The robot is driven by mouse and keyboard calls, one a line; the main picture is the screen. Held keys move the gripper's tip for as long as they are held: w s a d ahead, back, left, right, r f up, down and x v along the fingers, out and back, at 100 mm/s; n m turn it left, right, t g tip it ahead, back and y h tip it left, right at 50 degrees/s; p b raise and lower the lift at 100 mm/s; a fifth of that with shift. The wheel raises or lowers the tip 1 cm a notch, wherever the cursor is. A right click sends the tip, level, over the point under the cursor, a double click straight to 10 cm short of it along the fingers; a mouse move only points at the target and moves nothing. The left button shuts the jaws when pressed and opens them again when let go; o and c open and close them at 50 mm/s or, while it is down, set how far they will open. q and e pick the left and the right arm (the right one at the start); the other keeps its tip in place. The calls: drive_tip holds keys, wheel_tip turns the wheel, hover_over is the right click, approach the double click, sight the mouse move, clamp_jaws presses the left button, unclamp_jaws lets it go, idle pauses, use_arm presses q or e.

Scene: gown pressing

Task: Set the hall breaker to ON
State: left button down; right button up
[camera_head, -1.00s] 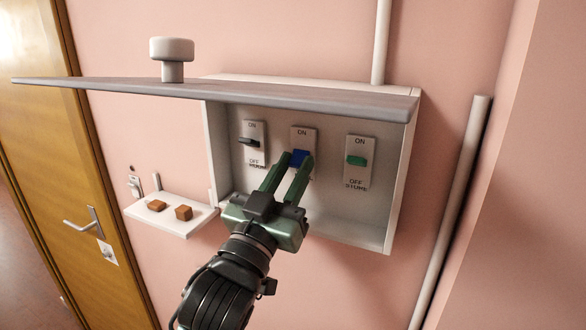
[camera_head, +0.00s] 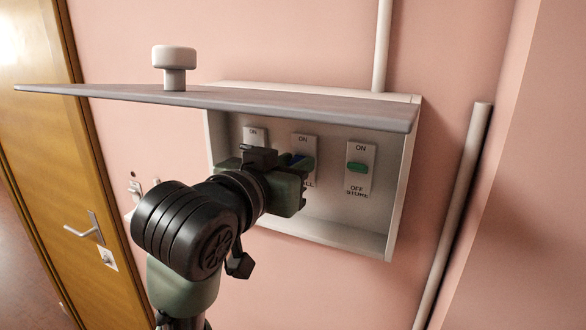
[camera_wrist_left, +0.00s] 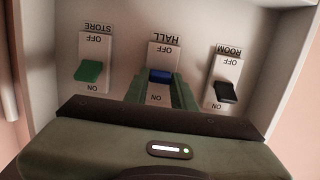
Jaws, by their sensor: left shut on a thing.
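The hall breaker's blue lever (camera_head: 298,157) is the middle one of three in the open wall box, mostly hidden by my gripper in the head view. In the left wrist view the blue lever (camera_wrist_left: 160,76) shows between the OFF and ON marks of the HALL plate (camera_wrist_left: 163,54), upside down there. My left gripper (camera_head: 302,163) is shut on this lever, with one green finger on each side of it. Its exact tilt is hard to tell. My right gripper is not in view.
The green STORE lever (camera_head: 357,167) and the black ROOM lever (camera_wrist_left: 226,92) flank it. The raised grey lid (camera_head: 230,97) with a white knob (camera_head: 174,57) juts out above my gripper. The box (camera_head: 398,170) walls enclose the levers. A pipe (camera_head: 455,210) runs at right.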

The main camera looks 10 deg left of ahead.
use_arm(q)
drive_tip(key=shift+r+g, duration=0.2)
drive_tip(key=shift+g, duration=0.3)
drive_tip(key=c, duration=1.2)
unclamp_jaws()
drive_tip(key=shift+o, duration=0.2)
drive_tip(key=v, duration=0.7)
drive_tip(key=shift+s+b, duration=0.3)
